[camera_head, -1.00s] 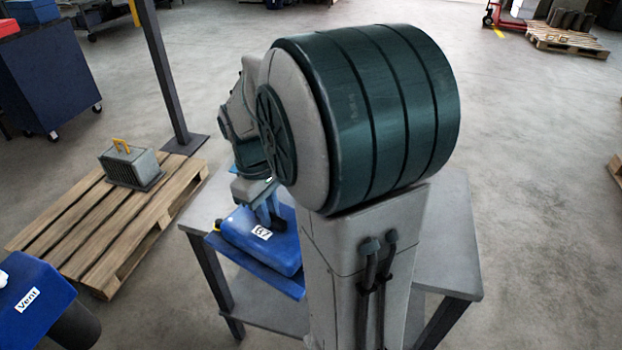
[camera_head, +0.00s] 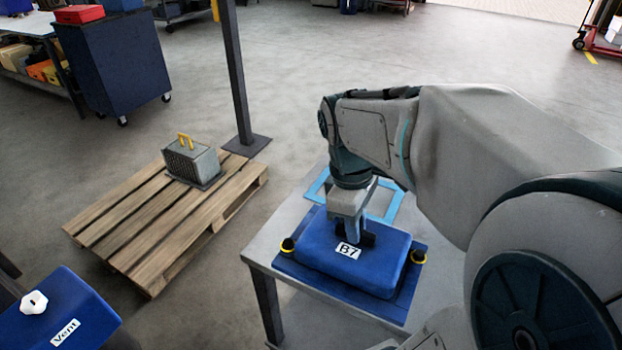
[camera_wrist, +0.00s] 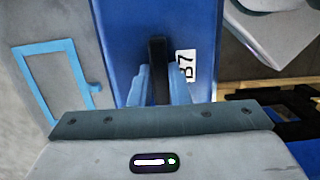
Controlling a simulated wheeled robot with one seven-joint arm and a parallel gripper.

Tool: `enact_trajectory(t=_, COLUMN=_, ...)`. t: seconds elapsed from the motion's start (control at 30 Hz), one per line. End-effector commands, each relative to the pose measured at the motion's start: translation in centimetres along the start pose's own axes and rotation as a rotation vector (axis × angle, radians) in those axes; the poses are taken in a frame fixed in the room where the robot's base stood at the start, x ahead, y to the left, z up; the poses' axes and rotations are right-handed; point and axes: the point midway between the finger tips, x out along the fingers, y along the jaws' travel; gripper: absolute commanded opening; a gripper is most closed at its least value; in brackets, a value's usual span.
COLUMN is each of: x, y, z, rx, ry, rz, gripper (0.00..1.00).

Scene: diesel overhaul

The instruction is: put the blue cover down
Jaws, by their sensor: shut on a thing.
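The blue cover (camera_head: 325,262), labelled B7, has a raised box-like middle and a flat flange with black, yellow-ringed knobs. It is over the near part of the grey table (camera_head: 262,249); I cannot tell whether it touches the top. My gripper (camera_head: 358,238) points down and is shut on the cover's black handle (camera_wrist: 158,70). In the wrist view the cover (camera_wrist: 118,40) fills the middle, with its label beside the fingers. A light-blue outline (camera_head: 318,186) lies on the table behind the cover, partly hidden by my arm. It also shows left of the cover in the wrist view (camera_wrist: 62,47).
A wooden pallet (camera_head: 120,238) with a grey yellow-handled box (camera_head: 190,163) stands left of the table. A dark post (camera_head: 238,80) rises behind it. A blue part labelled Vent (camera_head: 70,305) is at the lower left. Bare tabletop shows around the outline.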

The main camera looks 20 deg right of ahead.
Motion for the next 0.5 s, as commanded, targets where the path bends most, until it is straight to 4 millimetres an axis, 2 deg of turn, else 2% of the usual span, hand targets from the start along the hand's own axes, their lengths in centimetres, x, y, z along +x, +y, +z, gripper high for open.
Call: enact_trajectory(t=0.5, x=3.7, y=4.5, z=-7.3, rx=0.001, ry=-0.002, rz=-0.001, gripper=0.00)
